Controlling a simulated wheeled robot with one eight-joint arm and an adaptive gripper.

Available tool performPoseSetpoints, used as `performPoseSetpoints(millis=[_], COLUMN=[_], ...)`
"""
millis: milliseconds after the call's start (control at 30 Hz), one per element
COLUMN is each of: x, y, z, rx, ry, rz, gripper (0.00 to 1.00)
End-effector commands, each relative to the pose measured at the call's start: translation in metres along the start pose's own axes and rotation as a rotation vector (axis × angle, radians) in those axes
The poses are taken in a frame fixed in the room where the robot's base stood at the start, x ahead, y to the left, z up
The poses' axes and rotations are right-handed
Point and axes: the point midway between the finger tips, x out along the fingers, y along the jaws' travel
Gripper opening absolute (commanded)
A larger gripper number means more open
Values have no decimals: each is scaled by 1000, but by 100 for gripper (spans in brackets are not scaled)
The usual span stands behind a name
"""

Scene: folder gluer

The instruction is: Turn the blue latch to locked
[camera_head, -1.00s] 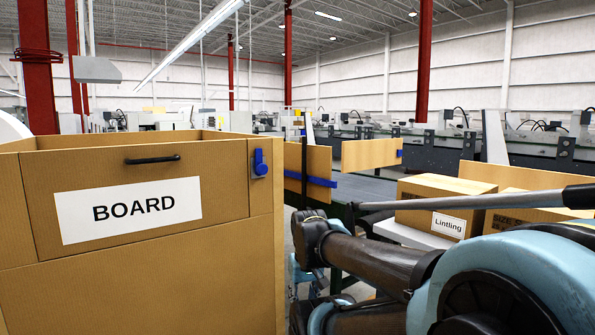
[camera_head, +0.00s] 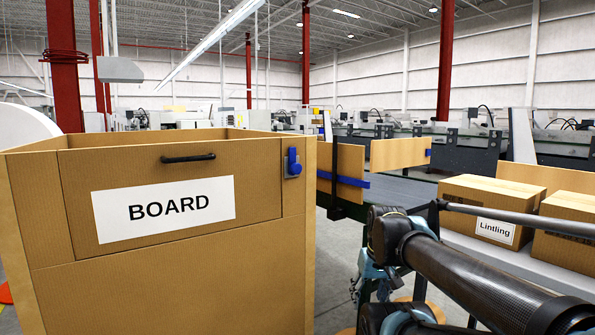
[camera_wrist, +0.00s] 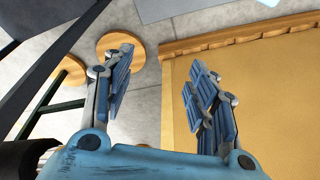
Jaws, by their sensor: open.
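The blue latch (camera_head: 292,162) is on a small grey plate at the upper right of the front of the wooden bin (camera_head: 170,275) labelled BOARD. Its handle points up from a round hub. My gripper is at the right of the bin in the head view, largely hidden behind my dark arm. In the wrist view my gripper (camera_wrist: 158,95) is open and empty, its two blue-padded fingers spread apart. The bin's tan panel and edge (camera_wrist: 280,100) lie behind and beside the right finger. The latch does not show in the wrist view.
A black handle (camera_head: 188,158) sits on the bin's front panel. Boxes (camera_head: 492,208) stand on a grey table at the right. A conveyor with wooden boards and blue bars (camera_head: 343,180) lies behind the bin.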

Motion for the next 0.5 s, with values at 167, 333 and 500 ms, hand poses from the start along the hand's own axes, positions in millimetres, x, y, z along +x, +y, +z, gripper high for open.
performPoseSetpoints(millis=[167, 333, 500], x=[-60, -156, -244], y=[-45, -90, -109], z=[-77, -163, -226], rx=[-170, -330, -403], ry=[197, 492, 745], rz=[-173, -308, -340], gripper=[53, 53, 53])
